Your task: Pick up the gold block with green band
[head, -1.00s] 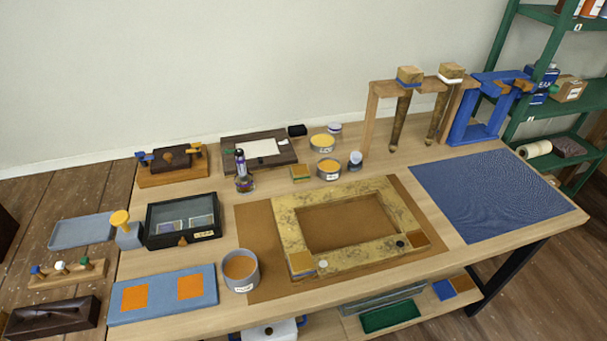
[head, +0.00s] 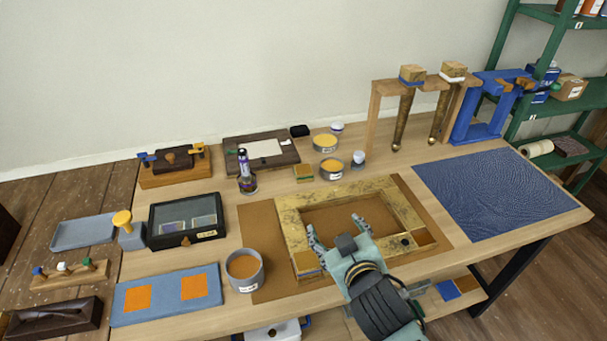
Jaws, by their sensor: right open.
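The gold block with green band (head: 304,173) sits on the table behind the gilt frame (head: 375,187), beside the round tins. Its green band shows along its side. My right gripper (head: 333,224) reaches in from the bottom over the frame's opening. Its fingers are spread and empty, nearer the front edge than the block and apart from it. My left gripper is not in view.
Tins (head: 331,168) stand just right of the block, a dark bottle (head: 246,172) stands to its left, and a dark tray (head: 262,152) lies behind. A wooden stand (head: 377,115) holds two other gold blocks. The blue mat (head: 500,190) at right is bare.

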